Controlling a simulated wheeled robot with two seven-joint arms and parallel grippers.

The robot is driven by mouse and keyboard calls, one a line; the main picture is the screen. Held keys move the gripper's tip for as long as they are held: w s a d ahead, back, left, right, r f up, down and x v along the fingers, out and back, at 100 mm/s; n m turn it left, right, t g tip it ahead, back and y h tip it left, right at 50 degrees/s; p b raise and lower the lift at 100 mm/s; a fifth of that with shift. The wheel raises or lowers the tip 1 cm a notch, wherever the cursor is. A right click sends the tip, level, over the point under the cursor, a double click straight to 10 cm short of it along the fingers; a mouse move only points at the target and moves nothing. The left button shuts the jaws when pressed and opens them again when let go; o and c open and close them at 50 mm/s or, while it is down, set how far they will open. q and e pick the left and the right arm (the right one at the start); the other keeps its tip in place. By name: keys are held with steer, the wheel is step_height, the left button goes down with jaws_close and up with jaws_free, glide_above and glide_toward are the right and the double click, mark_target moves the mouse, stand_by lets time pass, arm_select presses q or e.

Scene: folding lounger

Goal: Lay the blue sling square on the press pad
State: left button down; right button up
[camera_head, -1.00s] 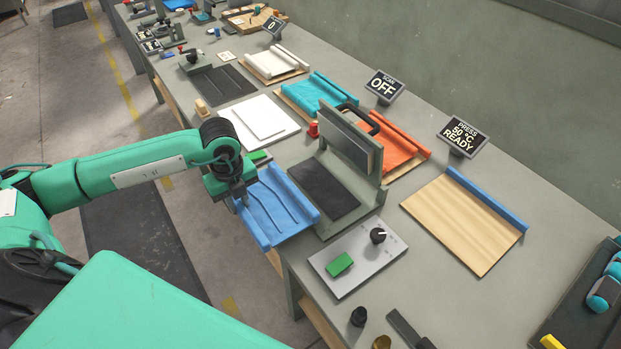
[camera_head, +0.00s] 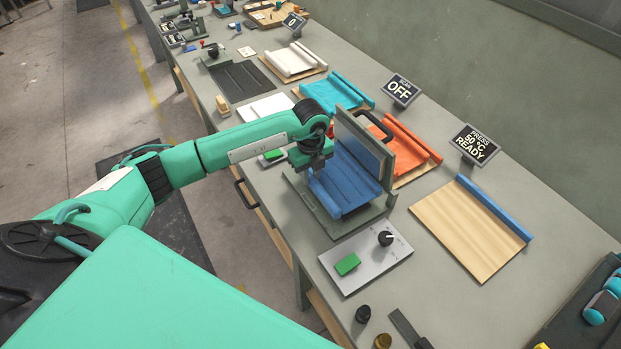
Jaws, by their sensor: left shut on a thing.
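The blue sling (camera_head: 352,183) lies over the dark press pad in the camera_head view, close to flat, with a rolled edge along its left side. It covers most of the pad, and I cannot tell how exactly its edges line up. The press (camera_head: 331,226) stands open, its lid (camera_head: 365,146) raised behind the sling. My left gripper (camera_head: 313,172) is shut on the sling at its left upper edge; the fingertips are partly hidden by the gripper body. My right gripper is not in view.
A control plate (camera_head: 365,256) with a green button and black knob sits in front of the press. The press display (camera_head: 470,143) reads 50 °C READY. Orange (camera_head: 404,148) and teal (camera_head: 340,92) slings lie behind. A wooden board (camera_head: 465,232) with a blue roll lies right.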

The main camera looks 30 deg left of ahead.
arm_select(q)
step_height(320, 180, down, 3)
steer(key=shift+s+r+p, duration=0.1)
steer(key=shift+p, duration=0.6)
steer(key=shift+f, duration=0.2)
steer(key=shift+f, duration=0.15)
steer(key=c, duration=1.3)
jaws_free()
steer(key=shift+o, duration=0.2)
